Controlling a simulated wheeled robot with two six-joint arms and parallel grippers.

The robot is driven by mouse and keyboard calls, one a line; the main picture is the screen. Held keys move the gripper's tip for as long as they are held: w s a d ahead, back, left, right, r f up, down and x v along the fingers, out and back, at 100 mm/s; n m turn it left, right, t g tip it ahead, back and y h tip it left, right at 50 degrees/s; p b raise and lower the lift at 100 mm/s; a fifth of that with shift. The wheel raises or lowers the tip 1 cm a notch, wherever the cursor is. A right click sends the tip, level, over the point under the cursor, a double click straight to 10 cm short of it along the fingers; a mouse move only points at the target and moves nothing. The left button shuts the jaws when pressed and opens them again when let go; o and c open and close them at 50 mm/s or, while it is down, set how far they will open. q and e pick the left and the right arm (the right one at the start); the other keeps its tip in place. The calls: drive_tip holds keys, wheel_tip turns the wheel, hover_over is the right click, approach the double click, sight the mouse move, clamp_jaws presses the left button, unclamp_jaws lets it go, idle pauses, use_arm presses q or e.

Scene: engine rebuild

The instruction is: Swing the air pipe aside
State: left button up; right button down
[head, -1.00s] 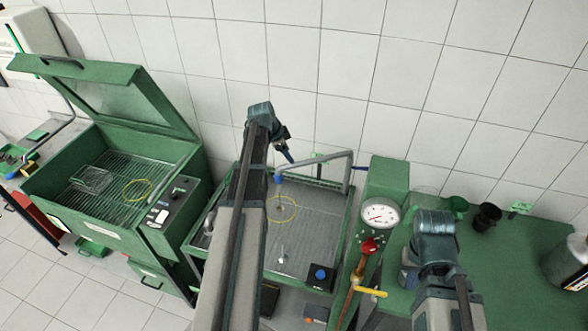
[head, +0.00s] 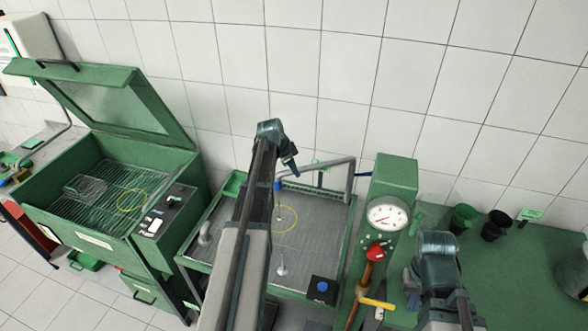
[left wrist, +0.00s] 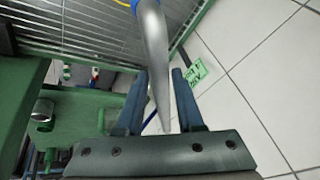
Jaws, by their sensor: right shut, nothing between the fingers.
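The air pipe (head: 325,166) is a grey bent tube at the back of the wash tray, with a blue nozzle (head: 278,185) at its left end. My left gripper (head: 294,170) is at the pipe's horizontal arm, near the nozzle end. In the left wrist view, the pipe (left wrist: 152,45) reaches between the two blue fingers of the left gripper (left wrist: 160,90). The fingers are open, with visible gaps beside the pipe. My right gripper (head: 412,302) is shut and empty over the green bench, partly hidden by its own arm.
The wash tray (head: 325,222) has a yellow ring and a blue-knobbed box (head: 322,288). A green gauge column (head: 393,180) stands right of the pipe. An open-lidded green washer (head: 60,185) stands left. Dark cups (head: 495,225) sit on the bench; the tiled wall is close behind.

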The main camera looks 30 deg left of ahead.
use_arm(q)
clamp_jaws()
idle(1.1)
